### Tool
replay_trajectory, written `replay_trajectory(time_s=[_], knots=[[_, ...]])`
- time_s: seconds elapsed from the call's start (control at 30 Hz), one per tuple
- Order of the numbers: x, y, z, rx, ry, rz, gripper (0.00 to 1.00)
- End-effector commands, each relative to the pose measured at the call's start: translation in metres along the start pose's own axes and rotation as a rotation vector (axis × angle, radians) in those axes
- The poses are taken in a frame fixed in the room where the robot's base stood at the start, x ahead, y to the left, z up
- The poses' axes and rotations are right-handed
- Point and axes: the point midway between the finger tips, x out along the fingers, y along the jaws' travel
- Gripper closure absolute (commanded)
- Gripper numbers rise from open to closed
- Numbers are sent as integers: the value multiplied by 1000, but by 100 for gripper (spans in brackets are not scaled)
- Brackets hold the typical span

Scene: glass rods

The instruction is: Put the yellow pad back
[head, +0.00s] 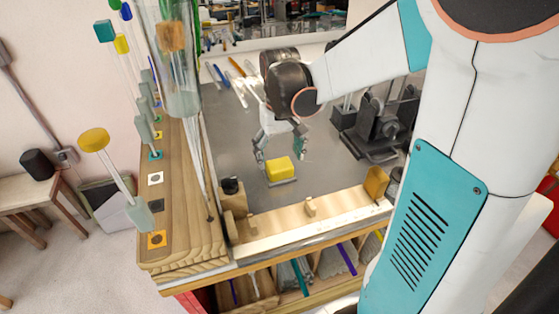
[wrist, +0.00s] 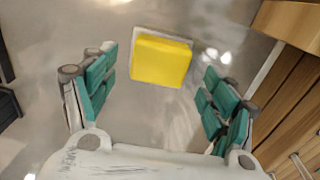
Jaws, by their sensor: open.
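The yellow pad (head: 279,167) is a small block with a pale underside, on the grey bench top (head: 225,130). In the wrist view the pad (wrist: 161,60) lies ahead of my gripper, roughly centred between the fingers. My gripper (head: 281,153) is open and empty, with its teal fingertips on either side of the pad in the head view. In the wrist view the fingers (wrist: 158,97) are spread wide and apart from the pad. I cannot tell the exact height of the gripper above the bench.
A wooden rack (head: 185,215) with upright glass rods stands at the left. A pale wooden rail (head: 290,222) runs along the bench's front edge. Dark metal equipment (head: 378,125) stands to the right. Several rods (head: 237,66) lie at the back. Bare bench surrounds the pad.

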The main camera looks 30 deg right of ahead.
Motion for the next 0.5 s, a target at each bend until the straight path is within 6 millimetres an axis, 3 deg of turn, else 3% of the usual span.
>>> replay_trajectory(time_s=[0.03, 0.2, 0.5], knots=[[-14, 0, 0, 0, 0, 0, 22], [-47, 0, 0, 0, 0, 0, 22], [-76, 0, 0, 0, 0, 0, 22]])
